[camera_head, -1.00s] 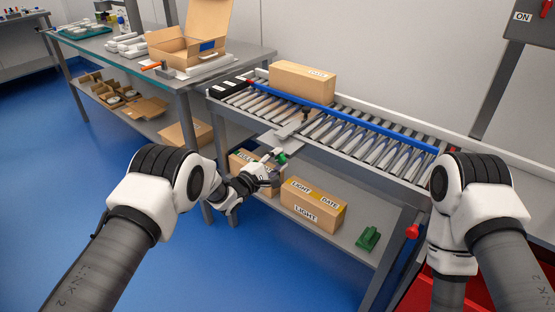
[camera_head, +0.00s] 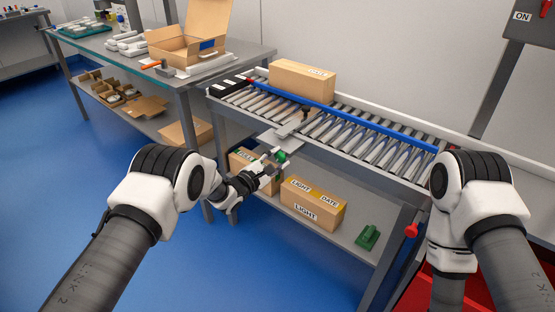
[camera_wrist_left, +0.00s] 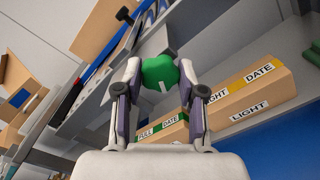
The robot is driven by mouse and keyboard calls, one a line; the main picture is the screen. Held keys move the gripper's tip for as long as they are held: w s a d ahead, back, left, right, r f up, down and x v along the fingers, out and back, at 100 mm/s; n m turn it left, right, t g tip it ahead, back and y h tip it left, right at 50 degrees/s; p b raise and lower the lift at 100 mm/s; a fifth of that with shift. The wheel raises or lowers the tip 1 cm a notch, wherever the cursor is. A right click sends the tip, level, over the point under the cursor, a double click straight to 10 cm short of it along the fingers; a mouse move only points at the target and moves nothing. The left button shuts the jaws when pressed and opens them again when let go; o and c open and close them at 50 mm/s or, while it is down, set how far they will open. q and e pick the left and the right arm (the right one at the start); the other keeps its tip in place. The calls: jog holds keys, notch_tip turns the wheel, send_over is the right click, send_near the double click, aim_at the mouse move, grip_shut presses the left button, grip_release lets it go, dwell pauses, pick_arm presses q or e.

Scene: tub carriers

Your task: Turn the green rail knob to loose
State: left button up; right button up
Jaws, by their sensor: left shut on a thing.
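The green rail knob (camera_head: 282,156) sits at the front edge of the roller conveyor (camera_head: 372,149), below a flat grey plate. The knob's mark is too small to read. My right arm shows at the right, but its gripper is not in view.
A cardboard box (camera_head: 301,82) stands on the conveyor behind a blue rail (camera_head: 340,117). Labelled boxes (camera_head: 313,203) and a green part (camera_head: 368,237) lie on the shelf below. A workbench (camera_head: 115,49) stands at the left. Blue floor (camera_head: 80,200) is free at the left.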

pick_arm(q)
jog(key=o, duration=1.2)
jog(key=shift+c, duration=0.2)
jog(key=v, duration=1.2)
